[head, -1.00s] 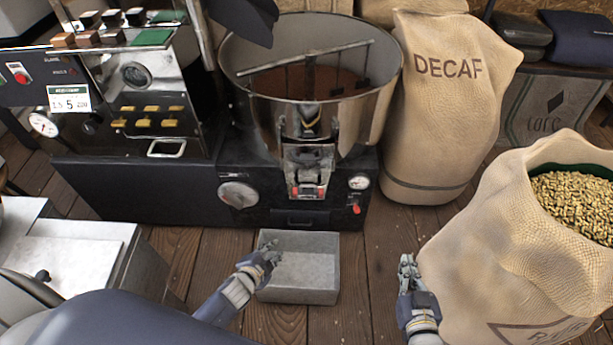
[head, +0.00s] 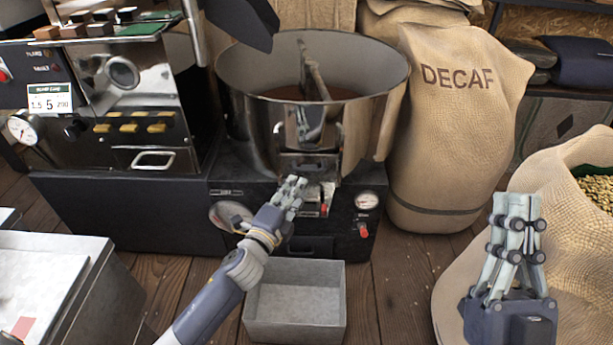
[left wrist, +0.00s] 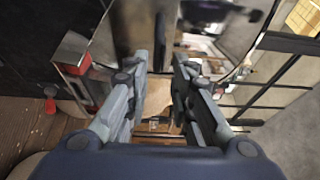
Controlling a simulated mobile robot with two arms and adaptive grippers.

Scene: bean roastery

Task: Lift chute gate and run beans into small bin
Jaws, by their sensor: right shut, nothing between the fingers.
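The steel drum (head: 372,98) holds brown beans (head: 345,93), with a stirring arm across it. The chute gate (head: 306,160) is on the drum's front, partly hidden by my left gripper (head: 293,188). That gripper is just in front of the chute, its fingers apart with nothing seen between them, as the left wrist view (left wrist: 160,70) also shows. Whether it touches the gate I cannot tell. The small bin (head: 293,330) is a grey open box on the floor below the chute, and it looks empty. My right gripper (head: 516,205) is shut and empty at the right.
A DECAF sack (head: 450,140) stands right of the drum. An open sack (head: 570,190) of pale beans is behind my right gripper. The roaster (head: 130,110) with its gauges stands left, and a metal cabinet (head: 40,275) is at lower left. Floor right of the bin is clear.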

